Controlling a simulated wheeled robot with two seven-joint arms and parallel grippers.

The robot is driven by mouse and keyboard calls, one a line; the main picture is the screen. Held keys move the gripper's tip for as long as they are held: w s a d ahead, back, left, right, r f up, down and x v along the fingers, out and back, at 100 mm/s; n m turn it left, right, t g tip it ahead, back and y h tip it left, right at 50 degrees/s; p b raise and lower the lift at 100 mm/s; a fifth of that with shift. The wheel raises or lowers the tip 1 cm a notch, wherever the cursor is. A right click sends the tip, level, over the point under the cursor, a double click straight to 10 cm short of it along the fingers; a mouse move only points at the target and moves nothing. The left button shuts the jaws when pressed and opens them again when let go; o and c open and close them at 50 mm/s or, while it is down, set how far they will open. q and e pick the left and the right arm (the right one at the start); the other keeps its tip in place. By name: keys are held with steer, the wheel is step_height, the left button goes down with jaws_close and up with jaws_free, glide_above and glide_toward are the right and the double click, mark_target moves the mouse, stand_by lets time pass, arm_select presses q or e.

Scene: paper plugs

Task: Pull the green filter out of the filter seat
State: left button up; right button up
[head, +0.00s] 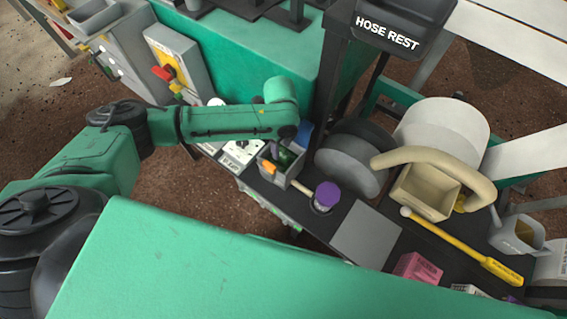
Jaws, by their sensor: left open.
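My left arm comes in from the left and bends down at its wrist over a small grey open box (267,157) on the dark bench. My left gripper (283,148) is open at this box, mostly hidden under the wrist, so I cannot tell whether it touches anything. A small dark green piece (287,159), which may be the green filter, shows inside the box just below the gripper. An orange piece (269,167) sits at the box's left side. I cannot make out the filter seat apart from this box. My right gripper is out of view.
A purple-topped round piece (327,194) stands close to the box on its right. Grey round drums (349,166), a beige holder (425,190), a yellow-handled tool (465,249) and a pink box (418,268) lie further right. A flat grey plate (366,235) is bare. The "HOSE REST" post (337,75) rises behind.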

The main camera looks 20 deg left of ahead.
mark_target(282, 155)
arm_select(q)
steer(key=shift+f+b, duration=0.75)
steer(key=shift+f, duration=1.3)
jaws_close()
